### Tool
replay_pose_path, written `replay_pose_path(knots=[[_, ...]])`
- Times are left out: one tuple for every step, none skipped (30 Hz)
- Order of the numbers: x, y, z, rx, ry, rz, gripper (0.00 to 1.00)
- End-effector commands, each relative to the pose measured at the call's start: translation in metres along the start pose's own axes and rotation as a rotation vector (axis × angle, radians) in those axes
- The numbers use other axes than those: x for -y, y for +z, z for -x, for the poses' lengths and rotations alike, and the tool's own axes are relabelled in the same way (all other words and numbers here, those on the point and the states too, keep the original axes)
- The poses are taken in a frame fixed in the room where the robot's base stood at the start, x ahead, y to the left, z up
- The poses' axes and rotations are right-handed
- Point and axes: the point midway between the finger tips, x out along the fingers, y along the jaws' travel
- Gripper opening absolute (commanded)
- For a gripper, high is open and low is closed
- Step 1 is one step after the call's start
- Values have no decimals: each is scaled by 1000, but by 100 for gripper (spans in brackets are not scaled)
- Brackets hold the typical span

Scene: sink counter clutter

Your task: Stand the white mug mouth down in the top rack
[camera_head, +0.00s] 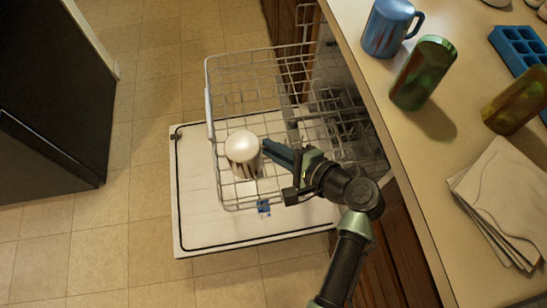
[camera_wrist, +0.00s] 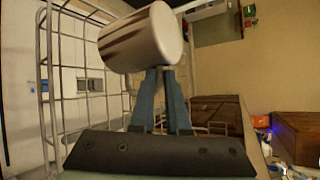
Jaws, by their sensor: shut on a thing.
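The white mug (camera_head: 243,150) with brown streaks is within the outline of the pulled-out wire top rack (camera_head: 225,61) in the head view. Its smooth, closed white end faces up toward the head camera, so its mouth points down, out of sight. My gripper (camera_head: 266,148) reaches in from the right and is shut on the mug's side. In the wrist view the mug (camera_wrist: 140,40) is at the tips of my gripper (camera_wrist: 163,72), with its plain end to the right. No handle is clearly visible. I cannot tell whether the mug touches the rack's wires.
The open dishwasher door (camera_head: 195,225) lies below the rack. The counter (camera_head: 440,150) on the right holds a blue mug (camera_head: 386,28), a green can (camera_head: 423,72), a brownish can (camera_head: 517,102), a blue tray (camera_head: 520,48) and folded cloths (camera_head: 500,200). The rack's wire sides surround the mug.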

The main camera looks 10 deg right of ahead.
Motion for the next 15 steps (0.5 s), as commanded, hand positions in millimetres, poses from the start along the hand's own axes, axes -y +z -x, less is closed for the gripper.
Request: replay_pose_path(knots=[[-2,-4,-4,14,1,8,0],[-1,-5,-4,20,4,10,0],[0,-5,-4,26,6,12,0],[0,-5,-4,30,8,14,0],[1,-5,-4,33,9,14,0],[1,-4,-4,35,10,15,0],[2,-4,-4,35,10,15,0],[2,-4,-4,35,10,15,0],[2,-4,-4,35,10,14,0],[2,-4,-3,35,10,14,0],[2,-4,-3,35,10,14,0],[2,-4,-3,34,10,14,0],[2,-4,-3,34,10,14,0],[2,-4,-3,34,10,14,0],[2,-4,-3,34,9,13,0]])
